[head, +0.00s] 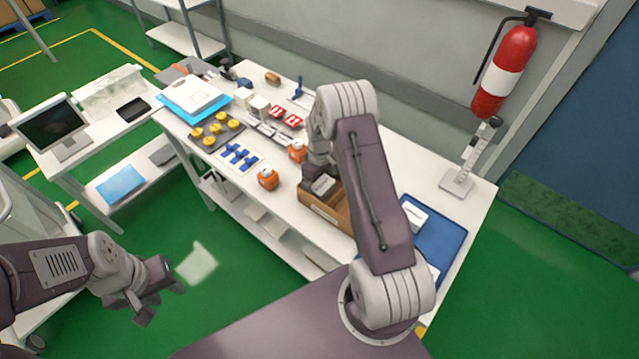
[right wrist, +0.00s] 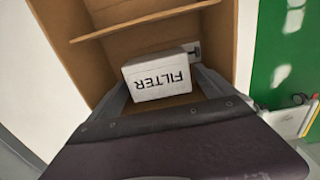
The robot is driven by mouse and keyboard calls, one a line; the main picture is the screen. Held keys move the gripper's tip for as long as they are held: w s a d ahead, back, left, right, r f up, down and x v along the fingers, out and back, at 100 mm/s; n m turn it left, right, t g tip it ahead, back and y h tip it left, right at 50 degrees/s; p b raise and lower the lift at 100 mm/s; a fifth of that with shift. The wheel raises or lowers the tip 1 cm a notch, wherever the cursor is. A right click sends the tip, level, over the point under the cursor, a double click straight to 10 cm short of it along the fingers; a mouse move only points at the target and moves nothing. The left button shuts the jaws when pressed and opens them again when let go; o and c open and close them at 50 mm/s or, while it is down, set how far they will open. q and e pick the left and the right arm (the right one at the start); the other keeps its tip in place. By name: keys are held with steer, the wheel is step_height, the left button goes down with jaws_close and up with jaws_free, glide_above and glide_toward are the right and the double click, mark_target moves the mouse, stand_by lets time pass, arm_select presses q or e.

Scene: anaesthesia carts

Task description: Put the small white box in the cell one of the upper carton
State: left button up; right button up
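The small white box marked FILTER (right wrist: 160,76) is between the two fingers of my right gripper (right wrist: 162,84), which touch its sides. In the head view the white box (head: 323,185) shows below my right gripper (head: 318,176), at the brown carton (head: 322,212) on the white table. In the right wrist view the open carton (right wrist: 226,45) surrounds the box on several sides, with a divider (right wrist: 140,21) beyond it. I cannot tell whether the box touches the carton floor. My left gripper (head: 155,294) is open and empty over the green floor, away from the table.
Orange items (head: 268,179), blue clips (head: 238,156) and yellow knobs (head: 213,130) lie left of the carton. A blue tray (head: 447,238) lies to its right, partly behind my right arm. A fire extinguisher (head: 505,72) hangs on the wall.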

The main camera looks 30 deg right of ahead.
mark_target(320, 182)
step_height(320, 182, up, 12)
steer(key=s+a+r+m, duration=0.1)
steer(key=s+a+m, duration=0.1)
steer(key=s+a, duration=0.3)
steer(key=s+a+r+m+t, duration=0.1)
steer(key=s+a, duration=0.5)
steer(key=s, duration=0.7)
steer(key=shift+s+m, duration=0.15)
steer(key=shift+m, duration=0.65)
steer(key=shift+r, duration=0.1)
